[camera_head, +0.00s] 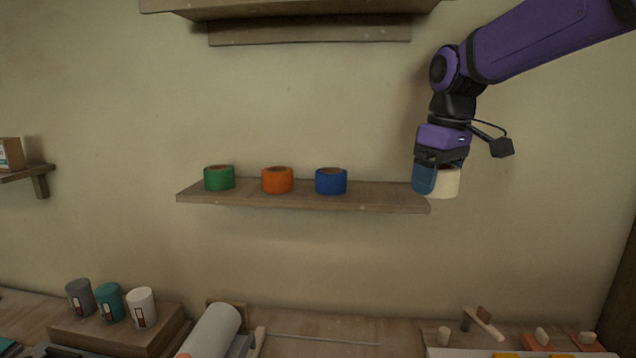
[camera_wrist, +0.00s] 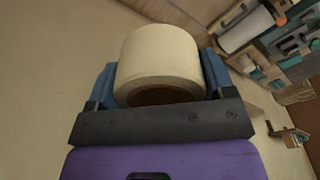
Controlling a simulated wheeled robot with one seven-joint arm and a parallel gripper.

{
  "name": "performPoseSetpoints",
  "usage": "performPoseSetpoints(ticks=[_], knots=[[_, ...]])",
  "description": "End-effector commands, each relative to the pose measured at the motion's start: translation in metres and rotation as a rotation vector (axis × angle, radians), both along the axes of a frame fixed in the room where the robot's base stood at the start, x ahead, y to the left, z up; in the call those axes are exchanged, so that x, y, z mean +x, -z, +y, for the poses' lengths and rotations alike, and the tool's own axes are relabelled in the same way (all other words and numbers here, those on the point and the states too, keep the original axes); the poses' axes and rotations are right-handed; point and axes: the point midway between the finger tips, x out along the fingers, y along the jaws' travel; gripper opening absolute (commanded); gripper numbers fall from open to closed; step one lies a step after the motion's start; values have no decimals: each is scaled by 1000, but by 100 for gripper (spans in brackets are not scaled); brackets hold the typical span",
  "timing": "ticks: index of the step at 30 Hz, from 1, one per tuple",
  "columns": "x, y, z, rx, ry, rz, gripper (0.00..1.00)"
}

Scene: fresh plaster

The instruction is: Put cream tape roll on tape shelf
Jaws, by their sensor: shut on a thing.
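The cream tape roll (camera_head: 447,182) is held in my gripper (camera_head: 438,178) at the right end of the tape shelf (camera_head: 385,195). In the wrist view the cream tape roll (camera_wrist: 157,58) sits between the two blue fingers of my gripper (camera_wrist: 160,75), which are shut on its sides. The roll is upright in the head view and appears just beyond the shelf's right end. I cannot tell whether it touches the shelf. A green roll (camera_head: 219,178), an orange roll (camera_head: 277,180) and a blue roll (camera_head: 331,181) stand on the shelf.
The shelf is bare between the blue roll and its right end. Another shelf (camera_head: 310,30) is above. Below, a workbench (camera_head: 300,328) holds several cans on a wooden block (camera_head: 120,335), a large white roll (camera_head: 210,332) and tools. The wall around my gripper is clear.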

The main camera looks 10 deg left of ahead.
Motion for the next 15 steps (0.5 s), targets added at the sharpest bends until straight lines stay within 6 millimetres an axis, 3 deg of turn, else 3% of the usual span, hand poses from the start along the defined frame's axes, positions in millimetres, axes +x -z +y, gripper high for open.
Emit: performPoseSetpoints(ticks=[5, 15], knots=[[24, 3, 10, 1, 0, 2, 52], [92, 10, 38, 1, -1, 1, 52]])
